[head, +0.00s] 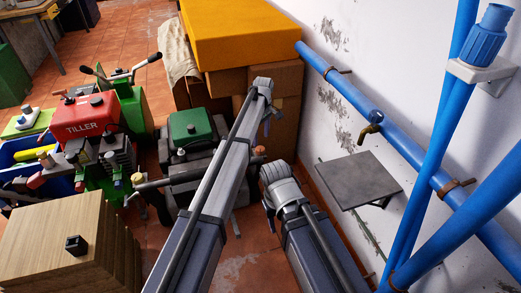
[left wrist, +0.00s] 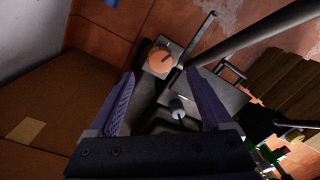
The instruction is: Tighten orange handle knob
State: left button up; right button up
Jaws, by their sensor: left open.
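The orange handle knob (left wrist: 161,60) shows in the left wrist view as a round cap with a dark slot on a grey square block. In the head view an orange knob (head: 259,150) shows beside my left forearm, at the right side of the green-topped machine (head: 190,128). My left gripper (left wrist: 161,74) is open. Its fingertips lie to either side of the knob's near edge in the picture; I see no contact, and the depth between them is unclear. My left gripper (head: 267,122) is small in the head view, above the knob. My right gripper does not show.
Cardboard boxes (head: 284,82) stand behind the machine. A wall shelf (head: 358,178) and blue pipes (head: 400,137) are at right. A wooden block stack (head: 60,235) and red tiller (head: 85,118) are at left.

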aim_at(260, 148)
pick_arm(q)
notch_tip(260, 148, down, 6)
jog(key=b, duration=0.5)
jog(key=shift+s+a+r, duration=0.1)
jog(key=shift+s, duration=0.05)
grip_shut()
dwell(0.3)
